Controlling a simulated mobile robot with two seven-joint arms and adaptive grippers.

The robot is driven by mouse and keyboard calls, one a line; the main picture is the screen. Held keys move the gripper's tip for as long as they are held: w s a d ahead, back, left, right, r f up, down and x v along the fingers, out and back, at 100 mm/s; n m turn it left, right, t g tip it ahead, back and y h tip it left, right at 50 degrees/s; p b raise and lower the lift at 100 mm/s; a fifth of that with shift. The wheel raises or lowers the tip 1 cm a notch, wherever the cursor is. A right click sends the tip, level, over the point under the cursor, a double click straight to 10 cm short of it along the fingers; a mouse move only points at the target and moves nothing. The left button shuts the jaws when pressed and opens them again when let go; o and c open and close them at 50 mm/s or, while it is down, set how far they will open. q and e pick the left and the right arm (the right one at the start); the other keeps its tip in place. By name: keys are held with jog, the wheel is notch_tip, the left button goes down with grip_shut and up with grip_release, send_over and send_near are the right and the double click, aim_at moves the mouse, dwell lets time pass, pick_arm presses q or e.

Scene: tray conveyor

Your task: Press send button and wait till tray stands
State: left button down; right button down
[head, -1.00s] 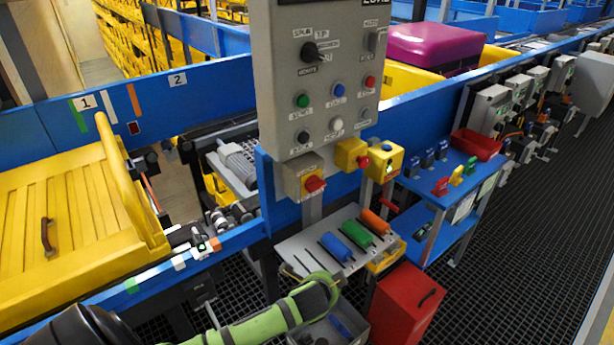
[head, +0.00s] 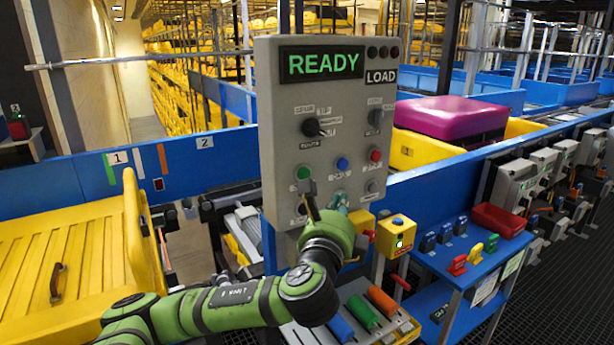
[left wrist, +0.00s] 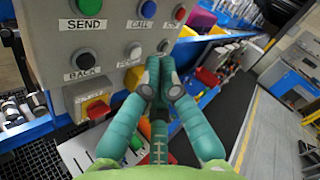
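The grey control panel (head: 270,120) shows READY in green on its display (head: 321,64). The green send button (head: 303,173) is labelled SEND in the left wrist view (left wrist: 88,5), at the top edge. My left gripper (head: 325,203) is in front of the panel's lower part, below the send button. In the left wrist view its teal fingers (left wrist: 157,72) are together and empty, to the lower right of the send button. I cannot tell whether they touch the panel. A yellow tray (head: 70,265) with a brown handle is on the conveyor at the left. My right gripper is out of view.
A black BACK button (left wrist: 84,60) is below SEND; blue, red and white buttons are beside them. A red-and-yellow emergency stop (left wrist: 97,108) is below the panel. A purple case (head: 450,115) lies in a yellow tray at right. A blue rack (head: 430,262) stands right.

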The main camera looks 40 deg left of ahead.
aim_at(304, 174)
pick_arm(q)
jog(key=shift+s+a+r, duration=0.1)
jog(key=shift+s+r, duration=0.05)
jog(key=shift+r, duration=0.25)
jog(key=shift+a, duration=0.1)
jog(key=shift+a, duration=0.1)
jog(key=w+a+b, duration=0.2)
jog(key=w+a, duration=0.1)
jog(key=a, duration=0.4)
jog(key=shift+w+a, duration=0.2)
jog(key=shift+a, duration=0.2)
jog(key=shift+a, duration=0.1)
dwell(1.0)
jog(key=shift+w+a, duration=0.15)
jog(key=shift+a, duration=0.15)
